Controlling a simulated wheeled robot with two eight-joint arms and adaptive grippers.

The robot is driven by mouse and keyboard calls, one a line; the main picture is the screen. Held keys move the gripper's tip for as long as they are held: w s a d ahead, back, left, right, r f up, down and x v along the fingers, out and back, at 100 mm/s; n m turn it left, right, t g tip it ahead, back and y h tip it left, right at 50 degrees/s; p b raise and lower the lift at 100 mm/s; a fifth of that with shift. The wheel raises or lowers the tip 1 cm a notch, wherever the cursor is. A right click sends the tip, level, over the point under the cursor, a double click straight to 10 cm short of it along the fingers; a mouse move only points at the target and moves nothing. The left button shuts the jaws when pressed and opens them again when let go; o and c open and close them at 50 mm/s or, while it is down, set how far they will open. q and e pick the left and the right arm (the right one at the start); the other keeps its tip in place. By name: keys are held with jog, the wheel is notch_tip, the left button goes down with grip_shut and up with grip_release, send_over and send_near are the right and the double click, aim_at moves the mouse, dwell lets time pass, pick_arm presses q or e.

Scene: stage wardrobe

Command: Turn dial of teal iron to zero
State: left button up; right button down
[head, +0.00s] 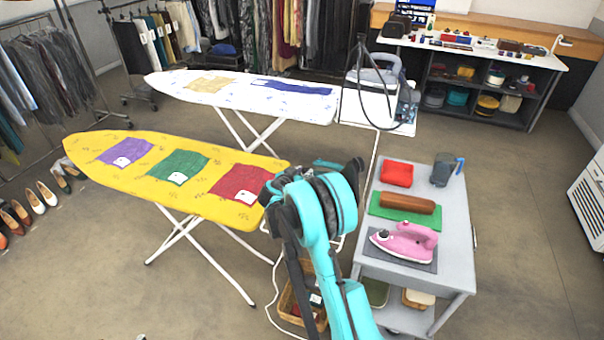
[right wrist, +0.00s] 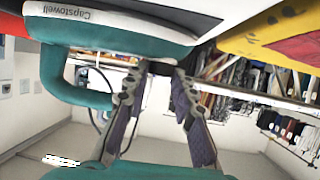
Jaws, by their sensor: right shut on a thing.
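The teal iron (right wrist: 125,30) fills the top left of the right wrist view. It shows upside down, with the label "Capstowell" on its pale panel and a teal handle loop. My right gripper (right wrist: 161,71) is at the iron's lower right side in that view, with both fingertips closed on a small dark part, which looks like the dial. The fingertips hide most of the dial, so its marks and setting cannot be read. In the head view my teal right arm covers most of the iron; a teal piece (head: 326,164) shows behind it. My left gripper is not in view.
A yellow ironing board (head: 85,150) with coloured cloths lies left of my arm. A grey cart (head: 450,215) on the right holds a pink iron (head: 408,240), a brown roll (head: 407,202) and a red box (head: 397,173). A basket (head: 290,300) stands below.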

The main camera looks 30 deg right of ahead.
jog(key=n+t+y, duration=0.3)
jog(key=n, duration=0.1)
jog(key=shift+s+d+b, duration=0.4)
jog(key=shift+s+d+n+t+y+b, duration=0.1)
jog(key=shift+d+n+t+y+b, duration=0.1)
jog(key=shift+n+t+y, duration=0.55)
jog(key=shift+s+d+n+t+y+b, duration=0.1)
jog(key=shift+d+n+t+y, duration=0.2)
jog(key=shift+n+y, duration=0.7)
jog(key=shift+d+n+t+y, duration=0.15)
jog(key=shift+d+n+y, duration=0.05)
jog(key=shift+n+y, duration=1.1)
jog(key=shift+d+n+t+y, duration=0.15)
jog(key=shift+n+y, duration=0.8)
jog(key=shift+y, duration=0.6)
jog(key=c, duration=1.2)
grip_release()
jog(key=shift+f, duration=0.1)
jog(key=shift+w, duration=0.1)
jog(key=shift+a, duration=0.1)
